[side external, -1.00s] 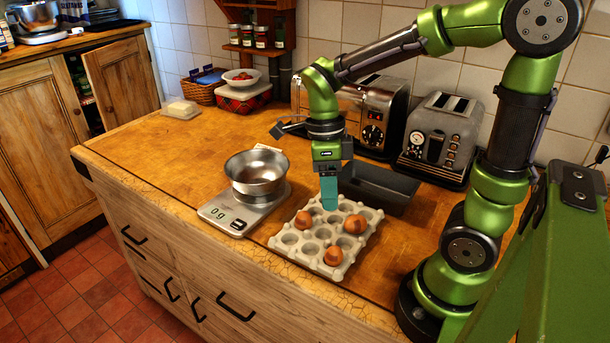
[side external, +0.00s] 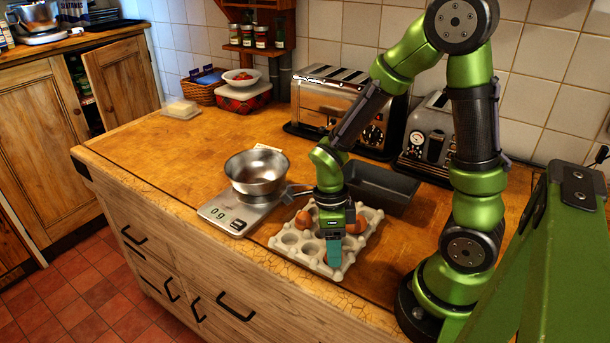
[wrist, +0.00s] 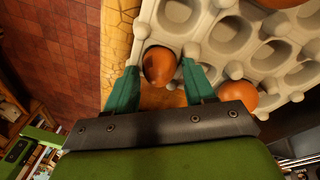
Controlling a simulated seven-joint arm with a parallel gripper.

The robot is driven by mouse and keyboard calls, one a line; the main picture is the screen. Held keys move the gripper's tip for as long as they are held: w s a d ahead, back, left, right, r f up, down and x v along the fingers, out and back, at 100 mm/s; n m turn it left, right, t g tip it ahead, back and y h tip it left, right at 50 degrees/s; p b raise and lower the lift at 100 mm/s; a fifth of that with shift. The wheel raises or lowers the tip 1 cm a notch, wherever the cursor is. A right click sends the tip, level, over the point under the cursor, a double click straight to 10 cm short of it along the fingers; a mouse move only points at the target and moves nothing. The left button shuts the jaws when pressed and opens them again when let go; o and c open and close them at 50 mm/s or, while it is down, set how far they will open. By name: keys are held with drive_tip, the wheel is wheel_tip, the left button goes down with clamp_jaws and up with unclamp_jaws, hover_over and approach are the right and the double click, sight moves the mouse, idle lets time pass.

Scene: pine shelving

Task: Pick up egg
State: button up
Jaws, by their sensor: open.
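A grey egg tray (side external: 289,247) on the wooden counter holds brown eggs. My gripper (side external: 334,252) is low over the tray's front corner, pointing down. In the wrist view, my gripper (wrist: 160,76) is open, with one teal finger on each side of a brown egg (wrist: 159,66) in a corner cup. I cannot tell whether the fingers touch it. In the side view, my gripper largely hides this egg. A second egg (side external: 303,221) sits at the tray's left, and a third (side external: 357,225), partly hidden, sits behind my gripper.
A steel bowl (side external: 256,172) stands on a kitchen scale (side external: 216,211) left of the tray. A dark loaf tin (side external: 383,187) lies behind the tray. Two toasters (side external: 330,97) (side external: 427,140) stand along the wall.

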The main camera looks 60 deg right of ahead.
drive_tip(key=c, duration=0.4)
drive_tip(key=shift+c, duration=0.2)
wheel_tip(320, 180, up, 9)
drive_tip(key=shift+w+r, duration=0.1)
drive_tip(key=w+d+r, duration=0.3)
drive_tip(key=w+r, duration=0.1)
drive_tip(key=w, duration=0.4)
drive_tip(key=w+d+r, duration=0.3)
drive_tip(key=w, duration=0.4)
drive_tip(key=w+d+f, duration=0.1)
drive_tip(key=w+d, duration=0.1)
drive_tip(key=w, duration=0.5)
drive_tip(key=w+d, duration=0.3)
drive_tip(key=w, duration=0.4)
drive_tip(key=shift+w+f, duration=0.35)
